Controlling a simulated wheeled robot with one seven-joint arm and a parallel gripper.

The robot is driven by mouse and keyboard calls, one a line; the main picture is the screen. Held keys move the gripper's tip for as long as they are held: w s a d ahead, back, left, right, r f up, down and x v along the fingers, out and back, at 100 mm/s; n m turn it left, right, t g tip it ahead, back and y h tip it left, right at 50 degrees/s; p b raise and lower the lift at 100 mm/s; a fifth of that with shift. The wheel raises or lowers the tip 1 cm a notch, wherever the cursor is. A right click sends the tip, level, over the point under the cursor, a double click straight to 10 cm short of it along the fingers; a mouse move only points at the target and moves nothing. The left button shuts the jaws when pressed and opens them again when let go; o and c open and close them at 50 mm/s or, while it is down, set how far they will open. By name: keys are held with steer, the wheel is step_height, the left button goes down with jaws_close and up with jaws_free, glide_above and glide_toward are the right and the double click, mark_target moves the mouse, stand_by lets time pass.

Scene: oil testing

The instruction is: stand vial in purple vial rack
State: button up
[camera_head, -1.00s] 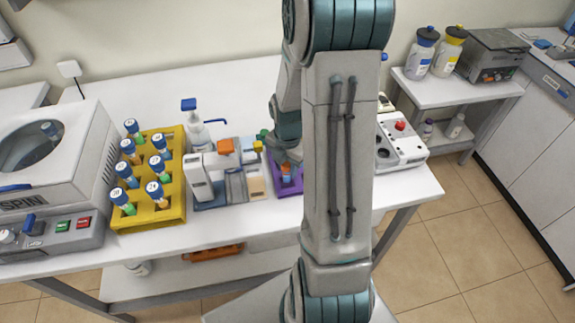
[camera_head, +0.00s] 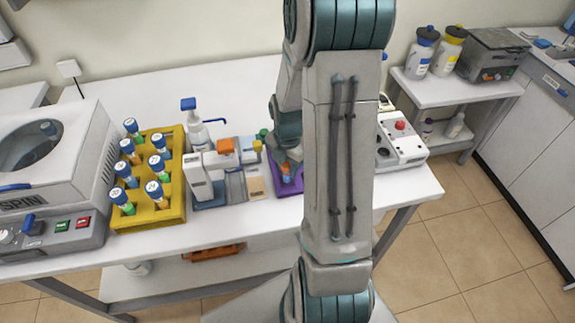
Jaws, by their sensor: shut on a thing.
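The purple vial rack (camera_head: 291,188) stands near the front edge of the table, mostly hidden behind my arm. My gripper (camera_head: 287,168) is over the rack, pointing down, small and partly hidden. It is shut on a vial (camera_head: 286,178), of which a small orange part shows low at the rack. I cannot tell whether the vial's base is in a slot or just above it. Another green cap (camera_head: 262,133) shows at the back left of my gripper.
A yellow rack (camera_head: 178,212) with several blue-capped tubes stands left. A white device with a red button (camera_head: 402,140) is right of my arm. A wash bottle (camera_head: 196,130) stands behind.

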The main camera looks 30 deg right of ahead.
steer(key=shift+f+b, duration=0.95)
steer(key=shift+f, duration=0.4)
stand_by(0.7)
steer(key=o, duration=1)
steer(key=shift+r, duration=0.15)
step_height(320, 180, up, 14)
steer(key=shift+f, duration=0.2)
steer(key=s+a+r+m+t, duration=0.1)
steer(key=s+a+r+m, duration=0.1)
steer(key=s+a+m, duration=0.2)
steer(key=s+a+r+m+t, duration=0.1)
steer(key=s+a+m, duration=0.3)
steer(key=m, duration=0.7)
steer(key=s+a+r+m+t, duration=0.1)
steer(key=s+a+r+m, duration=0.3)
steer(key=m, duration=0.3)
steer(key=shift+s+a+r+t, duration=0.1)
steer(key=shift+s+t, duration=0.2)
steer(key=shift+s, duration=0.1)
